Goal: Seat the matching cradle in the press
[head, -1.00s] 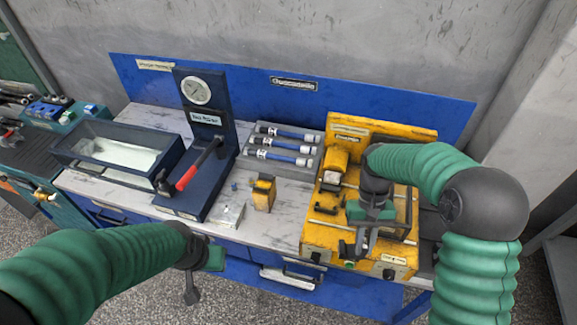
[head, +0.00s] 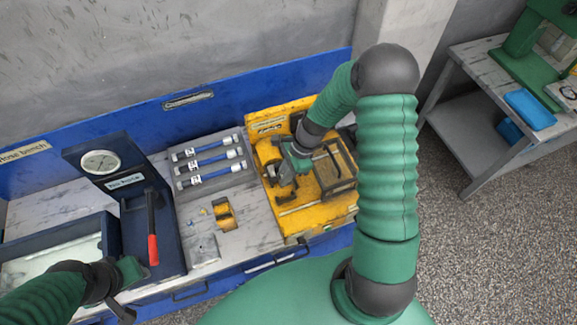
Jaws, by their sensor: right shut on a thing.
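The yellow press (head: 300,222) stands at the right end of the blue bench. My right gripper (head: 284,181) is over its left half, close to its yellow cylinder block (head: 268,155). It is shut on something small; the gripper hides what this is. A yellow and black cradle-like block (head: 223,214) sits on the bench left of the press, apart from both grippers. My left gripper (head: 128,298) is low at the left, in front of the dark test stand. Its fingers are too dark to tell open from shut.
A grey rack (head: 218,187) with blue hoses (head: 207,158) lies behind the block. The dark gauge stand (head: 92,185) has a red-handled lever (head: 152,245). A dark tray (head: 62,232) is at far left. A grey table (head: 480,85) stands at the right, across open floor.

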